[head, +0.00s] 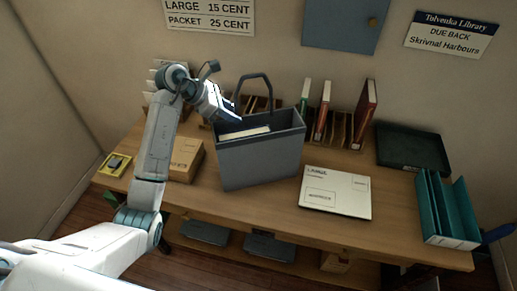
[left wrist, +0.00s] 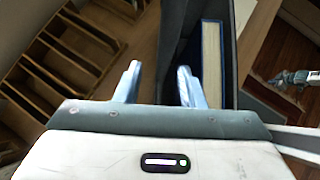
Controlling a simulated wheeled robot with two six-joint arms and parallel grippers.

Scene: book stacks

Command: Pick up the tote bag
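The grey tote bag (head: 262,160) stands upright on the wooden table, its dark handle (head: 256,76) arched above it. A pale book (head: 245,133) sits inside. My left gripper (head: 232,117) is at the bag's upper left back edge, close to the handle's left side. In the left wrist view my left gripper (left wrist: 158,85) has its fingers apart, with the bag's dark side (left wrist: 178,35) just beyond them; I see nothing held. The book (left wrist: 212,60) also shows there. A small robot-like part (left wrist: 298,78) at the right edge may be my right gripper; its fingers are unclear.
A cardboard box (head: 186,160) stands left of the bag and a white flat box (head: 336,192) lies right of it. Book racks with upright books (head: 322,110) stand behind. A dark tray (head: 412,149) and teal holder (head: 448,210) are at right.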

